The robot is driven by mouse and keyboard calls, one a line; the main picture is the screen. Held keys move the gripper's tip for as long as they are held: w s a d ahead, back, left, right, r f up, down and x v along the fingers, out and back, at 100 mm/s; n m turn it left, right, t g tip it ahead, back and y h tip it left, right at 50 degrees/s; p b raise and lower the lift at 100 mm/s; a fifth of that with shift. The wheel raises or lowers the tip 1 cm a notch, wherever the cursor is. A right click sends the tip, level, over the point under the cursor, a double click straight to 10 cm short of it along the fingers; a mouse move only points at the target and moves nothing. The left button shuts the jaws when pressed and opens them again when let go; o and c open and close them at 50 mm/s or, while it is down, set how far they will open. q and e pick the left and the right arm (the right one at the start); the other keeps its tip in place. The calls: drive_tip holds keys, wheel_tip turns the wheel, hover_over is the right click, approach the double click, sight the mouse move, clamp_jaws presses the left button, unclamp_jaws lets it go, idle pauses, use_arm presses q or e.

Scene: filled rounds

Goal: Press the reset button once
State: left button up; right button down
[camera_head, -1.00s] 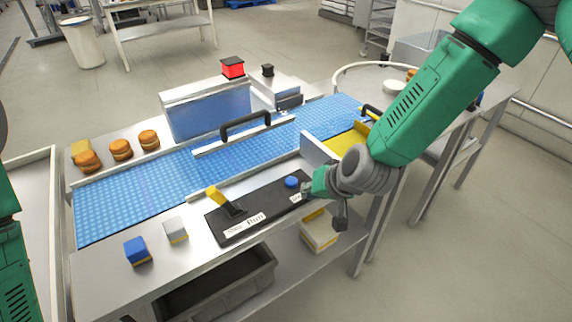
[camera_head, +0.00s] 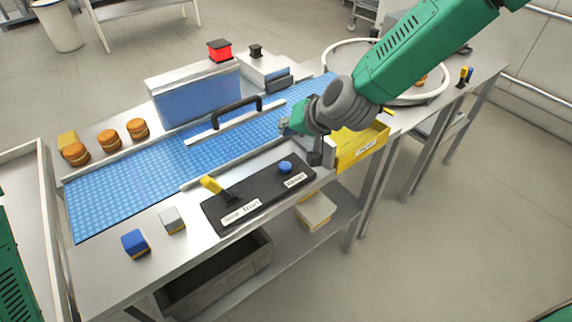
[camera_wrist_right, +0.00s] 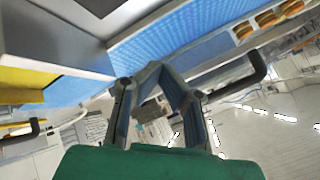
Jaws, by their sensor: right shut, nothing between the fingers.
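The blue round button (camera_head: 285,168) sits on the right part of a black control panel (camera_head: 262,190), beside a small white label (camera_head: 296,180) too blurred to read surely. A yellow-handled lever (camera_head: 211,186) is on the panel's left part, by a label that seems to read "Run". My right gripper (camera_head: 285,126) is shut and empty, above the blue belt and beyond the button, clear of it. My left gripper is out of view; only green arm parts show at the left edge.
A red lamp block (camera_head: 219,51) stands on the machine housing. A black handle (camera_head: 236,108) rises over the blue belt (camera_head: 130,182). A yellow box (camera_head: 360,150) is at the belt's right end. Several burgers (camera_head: 107,141), a blue cube (camera_head: 135,244) and a grey cube (camera_head: 172,220) flank the belt.

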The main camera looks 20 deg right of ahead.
sight(286, 165)
drive_tip(key=f+b, duration=0.3)
drive_tip(key=f, duration=0.1)
drive_tip(key=f+b, duration=0.3)
drive_tip(key=shift+a+f, duration=0.2)
drive_tip(key=shift+f, duration=0.15)
drive_tip(key=shift+d+f, duration=0.15)
drive_tip(key=shift+f, duration=0.2)
drive_tip(key=shift+a, duration=0.2)
drive_tip(key=shift+d, duration=0.1)
idle(0.5)
drive_tip(key=shift+f+b, duration=0.35)
drive_tip(key=shift+b, duration=0.05)
